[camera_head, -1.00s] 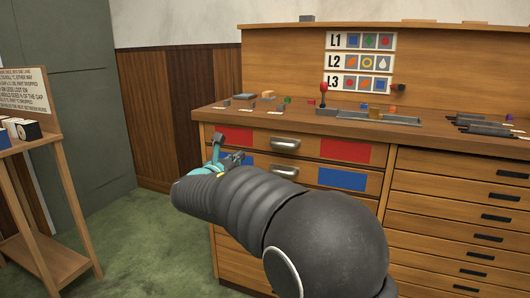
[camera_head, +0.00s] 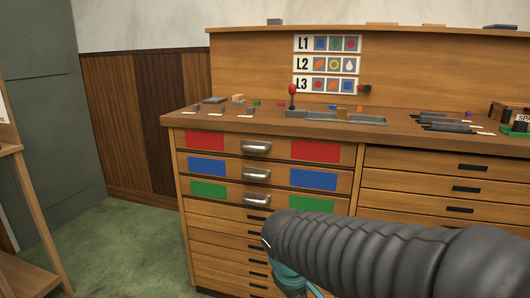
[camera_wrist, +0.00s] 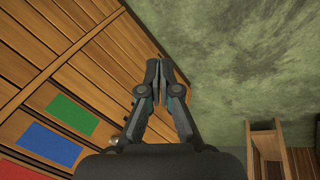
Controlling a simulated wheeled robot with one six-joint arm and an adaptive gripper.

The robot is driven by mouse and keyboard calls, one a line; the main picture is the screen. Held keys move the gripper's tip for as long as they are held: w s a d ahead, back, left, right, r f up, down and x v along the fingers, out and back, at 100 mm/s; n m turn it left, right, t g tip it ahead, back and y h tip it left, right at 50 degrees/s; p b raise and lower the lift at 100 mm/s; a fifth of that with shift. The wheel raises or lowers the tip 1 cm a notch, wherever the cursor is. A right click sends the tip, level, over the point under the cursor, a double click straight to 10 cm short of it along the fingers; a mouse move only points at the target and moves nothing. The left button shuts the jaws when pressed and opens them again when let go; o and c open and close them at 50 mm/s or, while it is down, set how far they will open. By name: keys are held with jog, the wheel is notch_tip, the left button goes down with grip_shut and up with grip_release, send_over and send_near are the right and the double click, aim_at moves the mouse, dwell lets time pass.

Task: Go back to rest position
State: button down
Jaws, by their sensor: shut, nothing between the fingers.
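My gripper (camera_wrist: 161,72) shows in the wrist view with its two fingers together and nothing between them. It points down toward the green carpet, in front of the wooden cabinet (camera_head: 225,240). In the head view my dark ribbed arm reaches in from the lower right, and the gripper's fingertips are out of the frame at the bottom. The drawers with red, blue and green labels (camera_head: 206,167) look shut. Their metal handles (camera_head: 256,148) are clear of my arm.
The cabinet top (camera_head: 240,122) bears a red-knobbed lever (camera_head: 292,92), a grey tray (camera_head: 345,119) and several small blocks. A sign with rows L1, L2 and L3 (camera_head: 326,65) is on the back panel. A wooden stand (camera_head: 25,225) is at the left. Green carpet (camera_head: 120,245) between is free.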

jog(key=s+d+r+m+t+y, duration=0.2)
jog(key=s+d+r+m, duration=0.2)
jog(key=s+d+m, duration=0.3)
jog(key=s+d, duration=0.1)
jog(key=s, duration=0.3)
jog(key=shift+s+d, duration=0.35)
dwell(0.3)
